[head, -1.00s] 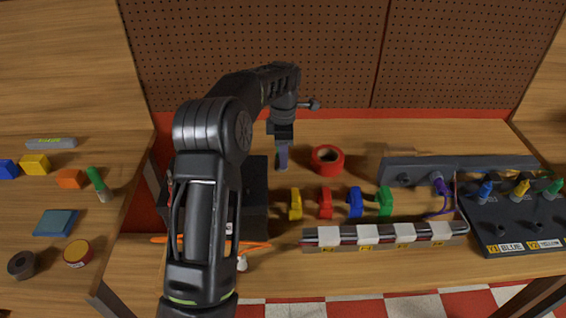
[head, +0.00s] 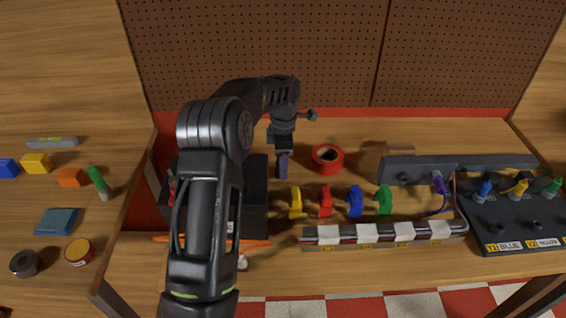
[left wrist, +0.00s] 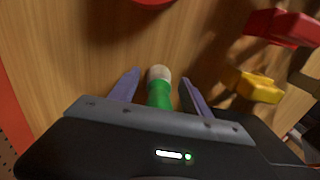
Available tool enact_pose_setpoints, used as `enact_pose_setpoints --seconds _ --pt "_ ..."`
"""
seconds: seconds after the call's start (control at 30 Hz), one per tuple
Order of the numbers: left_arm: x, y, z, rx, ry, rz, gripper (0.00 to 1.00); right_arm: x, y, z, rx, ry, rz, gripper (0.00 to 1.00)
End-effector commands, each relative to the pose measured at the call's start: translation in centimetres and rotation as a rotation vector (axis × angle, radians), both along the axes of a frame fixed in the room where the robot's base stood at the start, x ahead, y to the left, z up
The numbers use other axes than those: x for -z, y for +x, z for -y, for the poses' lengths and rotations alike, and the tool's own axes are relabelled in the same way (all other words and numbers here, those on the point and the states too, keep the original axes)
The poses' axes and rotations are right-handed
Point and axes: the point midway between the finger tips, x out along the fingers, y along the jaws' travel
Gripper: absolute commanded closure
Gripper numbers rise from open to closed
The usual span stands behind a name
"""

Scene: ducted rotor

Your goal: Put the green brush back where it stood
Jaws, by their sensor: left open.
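The green brush (left wrist: 160,92) shows in the left wrist view, with a green handle and a pale, blunt end. It lies between the fingers of my left gripper (left wrist: 158,92), which are open with a gap on each side of it. In the head view my left gripper (head: 283,165) points down over the table, beside the dark box, and I cannot make out the brush there. My right gripper is in neither view.
A red tape roll (head: 327,158) lies right of the gripper. A dark box (head: 256,190) stands to its left. Yellow (head: 296,203), red (head: 325,202), blue (head: 355,202) and green (head: 384,200) clips stand in front. A green item with a pale end (head: 97,178) lies on the left table.

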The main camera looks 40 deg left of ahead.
Motion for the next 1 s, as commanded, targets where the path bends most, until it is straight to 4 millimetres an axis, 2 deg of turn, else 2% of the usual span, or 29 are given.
enact_pose_setpoints --seconds 0.27,0.37,0.47,0.77,0.83,1.0 --pt "-0.5 0.0 0.0 0.0 0.0 0.001 0.44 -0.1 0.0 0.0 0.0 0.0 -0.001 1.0" --pt "-1.5 0.1 0.0 0.0 0.002 0.004 0.44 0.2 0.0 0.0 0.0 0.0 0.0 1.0" --pt "-3.0 0.1 0.0 -0.001 0.001 0.004 0.44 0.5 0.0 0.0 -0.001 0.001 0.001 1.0" --pt "-9.2 0.1 0.0 0.0 0.002 0.004 0.44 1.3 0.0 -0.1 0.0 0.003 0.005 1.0" --pt "-11.1 0.1 0.0 0.001 0.001 0.001 0.44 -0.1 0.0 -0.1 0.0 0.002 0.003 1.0" --pt "-12.3 0.1 0.0 0.0 0.0 0.0 0.44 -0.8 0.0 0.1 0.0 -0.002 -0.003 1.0"
